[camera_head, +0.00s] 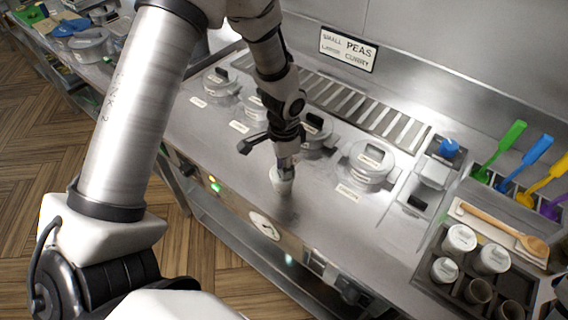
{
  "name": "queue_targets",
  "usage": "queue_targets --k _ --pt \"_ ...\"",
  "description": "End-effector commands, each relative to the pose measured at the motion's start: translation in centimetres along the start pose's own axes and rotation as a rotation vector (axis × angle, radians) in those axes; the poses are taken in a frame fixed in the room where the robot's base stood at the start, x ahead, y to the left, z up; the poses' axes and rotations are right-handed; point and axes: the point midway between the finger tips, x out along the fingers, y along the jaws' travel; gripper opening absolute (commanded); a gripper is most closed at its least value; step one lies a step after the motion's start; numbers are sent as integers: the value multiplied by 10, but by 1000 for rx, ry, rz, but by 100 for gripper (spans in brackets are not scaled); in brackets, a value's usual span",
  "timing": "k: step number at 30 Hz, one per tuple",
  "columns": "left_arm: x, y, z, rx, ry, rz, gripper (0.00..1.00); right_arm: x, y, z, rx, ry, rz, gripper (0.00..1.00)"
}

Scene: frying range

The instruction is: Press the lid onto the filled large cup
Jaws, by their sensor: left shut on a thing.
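My left gripper (284,163) points down over the steel counter and is shut on a small white cup-like thing (282,181). That thing appears upright, at or just above the counter top. It is too small to tell whether it is a cup, a lid, or a cup with its lid on. Several cups stand in a dark rack at the lower right; some, such as this cup (460,239), have pale tops, and others, such as this one (478,291), look dark inside. My right gripper is not in view.
Lidded round pots, such as this one (371,164), line the counter behind my gripper. A sign (348,49) reads "small peas, large curry". A wooden spoon (505,229) and coloured-handled utensils are at the right. The counter (335,215) right of the gripper is clear.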

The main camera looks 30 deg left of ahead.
Motion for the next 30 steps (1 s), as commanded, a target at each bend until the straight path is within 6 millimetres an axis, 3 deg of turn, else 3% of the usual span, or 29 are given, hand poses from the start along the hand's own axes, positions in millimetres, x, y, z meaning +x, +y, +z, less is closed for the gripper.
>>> queue_targets --k 7,8,9,10,16,17,18,19,30 --pt "0 0 0 0 0 0 10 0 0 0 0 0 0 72" --pt "0 0 0 0 0 0 35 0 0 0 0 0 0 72" --pt "0 0 0 0 0 0 49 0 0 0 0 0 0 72" --pt "0 0 0 0 0 0 57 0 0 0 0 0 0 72" --pt "0 0 0 0 0 0 57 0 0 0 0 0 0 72" --pt "0 0 0 0 0 0 60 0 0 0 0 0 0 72" --pt "0 0 0 0 0 0 74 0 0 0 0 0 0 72" --pt "0 0 0 0 0 0 81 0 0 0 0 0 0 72" --pt "-2 0 0 0 0 0 82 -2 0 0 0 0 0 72"
